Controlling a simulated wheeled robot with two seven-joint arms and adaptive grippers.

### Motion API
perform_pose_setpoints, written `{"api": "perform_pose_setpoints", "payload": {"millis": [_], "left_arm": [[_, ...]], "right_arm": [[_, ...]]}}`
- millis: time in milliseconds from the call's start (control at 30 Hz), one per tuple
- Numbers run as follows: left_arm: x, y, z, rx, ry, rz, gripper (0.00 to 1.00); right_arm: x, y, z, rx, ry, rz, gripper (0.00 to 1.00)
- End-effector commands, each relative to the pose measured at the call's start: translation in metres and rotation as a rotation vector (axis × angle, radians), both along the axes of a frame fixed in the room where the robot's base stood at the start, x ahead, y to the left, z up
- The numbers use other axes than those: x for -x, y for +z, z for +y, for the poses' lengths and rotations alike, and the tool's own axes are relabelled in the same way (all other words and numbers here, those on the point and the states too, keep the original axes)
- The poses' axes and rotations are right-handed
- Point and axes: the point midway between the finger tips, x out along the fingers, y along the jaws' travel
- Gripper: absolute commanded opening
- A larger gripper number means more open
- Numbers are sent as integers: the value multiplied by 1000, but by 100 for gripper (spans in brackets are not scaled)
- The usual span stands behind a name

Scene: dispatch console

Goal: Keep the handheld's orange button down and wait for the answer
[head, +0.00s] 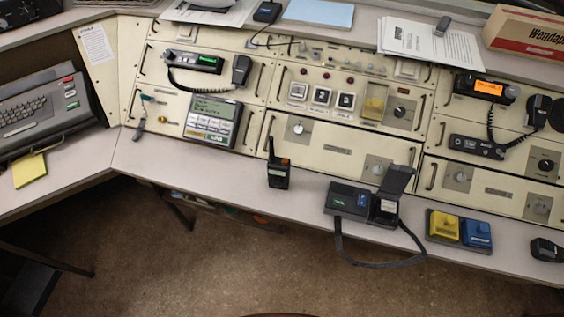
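A black handheld radio (279,172) stands upright on the light grey desk ledge, near the middle of the head view. Its short antenna rises at its upper left. It stands just in front of the cream console panels. Neither of my grippers is in view, and nothing is touching the handheld.
Right of the handheld is a dark desk unit (349,200) with a raised flap and a cable looping over the ledge's front edge. Further right are a yellow and blue switch box (459,229) and a small black device (546,250). The ledge left of the handheld is clear.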

Motion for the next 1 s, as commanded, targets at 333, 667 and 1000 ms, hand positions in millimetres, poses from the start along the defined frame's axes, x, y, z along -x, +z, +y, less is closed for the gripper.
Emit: {"api": "perform_pose_setpoints", "payload": {"millis": [333, 667, 1000], "left_arm": [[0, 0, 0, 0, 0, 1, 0], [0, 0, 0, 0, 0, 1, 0], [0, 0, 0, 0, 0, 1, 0]], "right_arm": [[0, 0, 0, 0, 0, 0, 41], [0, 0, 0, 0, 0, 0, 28], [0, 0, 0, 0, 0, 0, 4]]}}
